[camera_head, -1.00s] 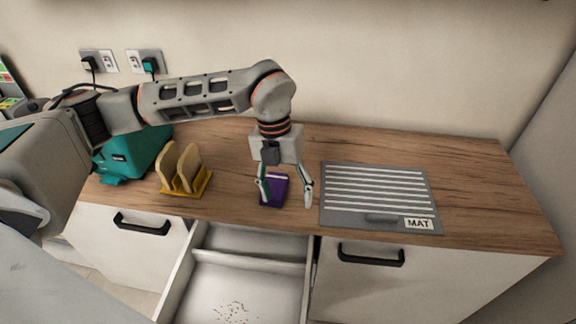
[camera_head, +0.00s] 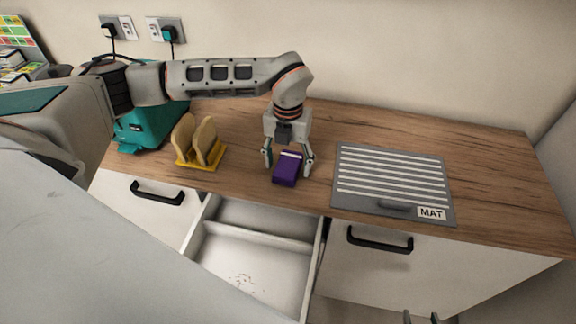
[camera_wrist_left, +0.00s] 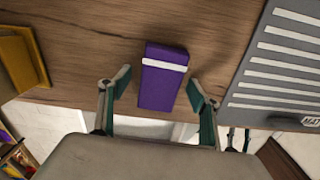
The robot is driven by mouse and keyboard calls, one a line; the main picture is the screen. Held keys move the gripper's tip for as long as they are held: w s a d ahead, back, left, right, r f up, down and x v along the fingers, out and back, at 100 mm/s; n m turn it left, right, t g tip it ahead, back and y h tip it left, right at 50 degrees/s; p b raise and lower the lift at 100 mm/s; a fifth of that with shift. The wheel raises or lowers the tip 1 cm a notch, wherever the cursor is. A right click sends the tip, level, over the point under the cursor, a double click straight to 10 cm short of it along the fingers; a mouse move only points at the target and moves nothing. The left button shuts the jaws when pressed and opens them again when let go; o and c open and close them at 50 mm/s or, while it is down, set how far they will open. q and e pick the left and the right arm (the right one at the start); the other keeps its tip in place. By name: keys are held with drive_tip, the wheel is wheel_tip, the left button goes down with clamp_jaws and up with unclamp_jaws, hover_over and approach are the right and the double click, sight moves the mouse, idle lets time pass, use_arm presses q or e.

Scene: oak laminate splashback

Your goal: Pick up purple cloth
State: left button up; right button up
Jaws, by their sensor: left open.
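The purple cloth (camera_head: 284,176) is a folded block with a white band, lying on the wooden counter near its front edge. It also shows in the left wrist view (camera_wrist_left: 160,88), between and slightly beyond the fingertips. My left gripper (camera_head: 288,166) points down over the cloth, open, with one finger on each side; it also shows in the left wrist view (camera_wrist_left: 158,88). I see no grip on the cloth. My right gripper (camera_head: 421,318) shows only its dark, separated fingertips at the bottom edge of the head view.
A grey striped mat (camera_head: 350,200) lies right of the cloth. A yellow rack (camera_head: 200,162) holding bread-like slices and a teal appliance (camera_head: 143,128) stand to the left. An open drawer (camera_head: 262,235) juts out below the counter's front edge. The counter's right end is clear.

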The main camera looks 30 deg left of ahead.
sight(288, 163)
use_arm(q)
drive_tip(key=c, duration=1.2)
drive_tip(key=shift+r, duration=0.1)
wheel_tip(288, 163, up, 20)
drive_tip(key=shift+f+b, duration=0.1)
drive_tip(key=shift+b, duration=0.3)
drive_tip(key=shift+o, duration=0.5)
